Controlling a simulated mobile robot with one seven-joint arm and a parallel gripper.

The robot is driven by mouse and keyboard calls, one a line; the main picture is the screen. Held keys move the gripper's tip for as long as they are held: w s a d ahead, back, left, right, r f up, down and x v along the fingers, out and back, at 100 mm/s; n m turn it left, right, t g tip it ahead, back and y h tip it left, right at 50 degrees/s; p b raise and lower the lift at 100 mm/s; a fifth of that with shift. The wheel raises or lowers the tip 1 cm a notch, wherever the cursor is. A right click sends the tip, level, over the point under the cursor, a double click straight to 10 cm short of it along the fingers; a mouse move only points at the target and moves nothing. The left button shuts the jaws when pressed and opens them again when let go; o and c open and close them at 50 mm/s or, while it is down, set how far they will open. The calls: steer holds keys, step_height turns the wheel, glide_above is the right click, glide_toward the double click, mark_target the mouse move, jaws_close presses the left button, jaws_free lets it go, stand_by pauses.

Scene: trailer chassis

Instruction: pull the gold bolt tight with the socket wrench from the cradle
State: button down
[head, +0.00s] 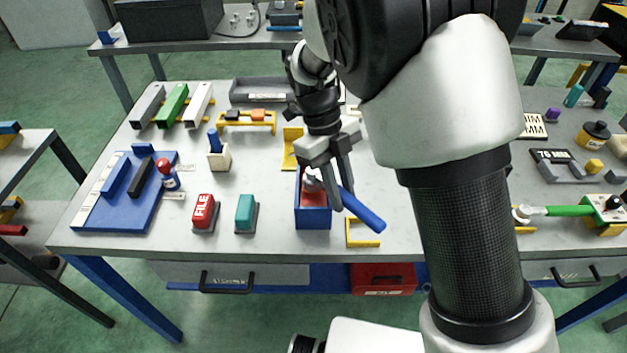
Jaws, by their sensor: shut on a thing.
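My gripper (329,190) is over the front middle of the bench, fingers pointing down. It is shut on a blue-handled tool (363,212), seemingly the socket wrench. The tool's handle slants down to the right, and its grey head (312,181) is at the upper left, over a blue block with a red top (313,216). I cannot tell whether the head touches the block. A yellow bracket (363,242), perhaps the cradle, stands just right of the block, below the handle. I cannot make out the gold bolt; the head or fingers may hide it.
A red FILE block (204,212) and a teal block (246,212) stand left of the blue block. A blue board (130,215) lies farther left. A green-handled tool (560,211) lies on the right. My arm covers much of the right-middle bench.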

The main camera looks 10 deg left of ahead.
steer(key=shift+w+d+r+n, duration=0.1)
steer(key=shift+w+d+n, duration=0.05)
steer(key=shift+n, duration=0.15)
steer(key=shift+r, duration=0.1)
steer(key=shift+r+p, duration=2.6)
steer(key=shift+r, duration=0.3)
steer(key=w+d+n+t+y, duration=0.2)
steer(key=w+d+n+t, duration=0.1)
steer(key=d+n, duration=0.7)
steer(key=w+d+r+n+t+y, duration=0.1)
steer(key=w+d+n+t, duration=0.3)
steer(key=d+n, duration=0.5)
steer(key=shift+w+d+n+y+p, duration=0.4)
steer(key=shift+w+n, duration=0.6)
steer(key=shift+n, duration=1.7)
steer(key=shift+r, duration=0.1)
